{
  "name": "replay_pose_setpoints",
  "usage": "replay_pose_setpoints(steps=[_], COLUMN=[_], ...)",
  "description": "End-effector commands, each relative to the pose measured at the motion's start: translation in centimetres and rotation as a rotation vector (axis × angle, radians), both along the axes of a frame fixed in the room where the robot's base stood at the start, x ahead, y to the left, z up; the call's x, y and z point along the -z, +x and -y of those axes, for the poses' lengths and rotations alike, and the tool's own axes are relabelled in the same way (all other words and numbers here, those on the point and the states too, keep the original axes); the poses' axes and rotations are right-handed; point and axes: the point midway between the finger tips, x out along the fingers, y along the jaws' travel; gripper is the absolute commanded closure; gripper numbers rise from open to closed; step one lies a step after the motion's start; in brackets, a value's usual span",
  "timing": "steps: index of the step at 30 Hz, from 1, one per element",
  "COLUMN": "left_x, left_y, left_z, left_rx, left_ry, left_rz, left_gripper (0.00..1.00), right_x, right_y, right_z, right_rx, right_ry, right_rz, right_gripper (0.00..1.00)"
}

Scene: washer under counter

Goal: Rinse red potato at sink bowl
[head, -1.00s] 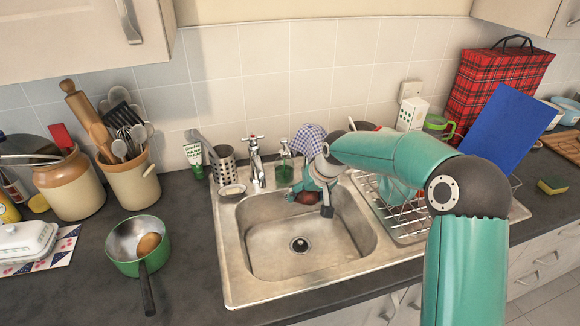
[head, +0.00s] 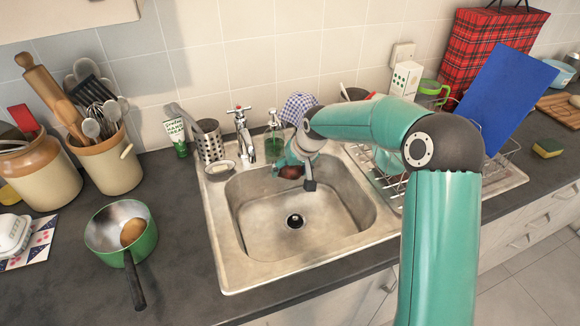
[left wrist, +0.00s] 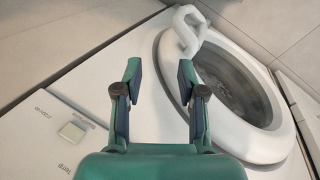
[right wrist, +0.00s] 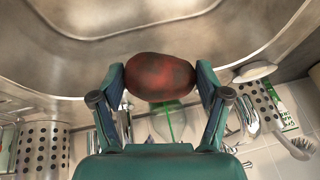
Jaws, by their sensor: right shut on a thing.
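The red potato (right wrist: 160,77) is between the fingers of my right gripper (right wrist: 160,82), which is shut on it in the right wrist view. In the head view the potato (head: 290,172) shows as a dark red patch at the back of the sink bowl (head: 262,238), partly hidden by my right gripper (head: 293,172). The tap (head: 242,130) stands behind the bowl, to the left of the potato. I cannot tell whether water runs. My left gripper (left wrist: 160,80) is open and empty in the left wrist view, facing a white washer (left wrist: 235,85) with a round door.
A green pan (head: 118,230) with a brown potato (head: 132,232) stands left of the sink. A utensil pot (head: 108,165) is behind it. A soap bottle (head: 273,137) and a metal holder (head: 209,142) stand by the tap. A dish rack (head: 500,180) is on the right.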

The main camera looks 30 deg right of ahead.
Motion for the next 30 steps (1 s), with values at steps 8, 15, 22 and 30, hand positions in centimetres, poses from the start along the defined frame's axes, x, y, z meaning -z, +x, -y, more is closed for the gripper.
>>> replay_pose_setpoints(steps=[8,15,22,30], left_x=[2.1,3.6,5.0,6.6], left_y=[0.0,0.0,0.0,0.0], left_z=[0.0,0.0,0.0,0.0], left_rx=[0.0,0.0,0.0,0.0], left_ry=[0.0,0.0,0.0,0.0], left_rz=[0.0,0.0,0.0,0.0], left_gripper=[0.6,0.6,0.6,0.6], right_x=[3.1,5.6,7.9,10.5], right_y=[0.0,0.0,0.0,0.0], right_z=[0.1,0.1,0.1,0.1], right_rx=[0.001,0.001,0.001,0.002], right_ry=[0.0,-0.001,-0.001,-0.001], right_rz=[0.001,0.001,0.001,0.001], right_gripper=[0.62,0.62,0.62,0.62])
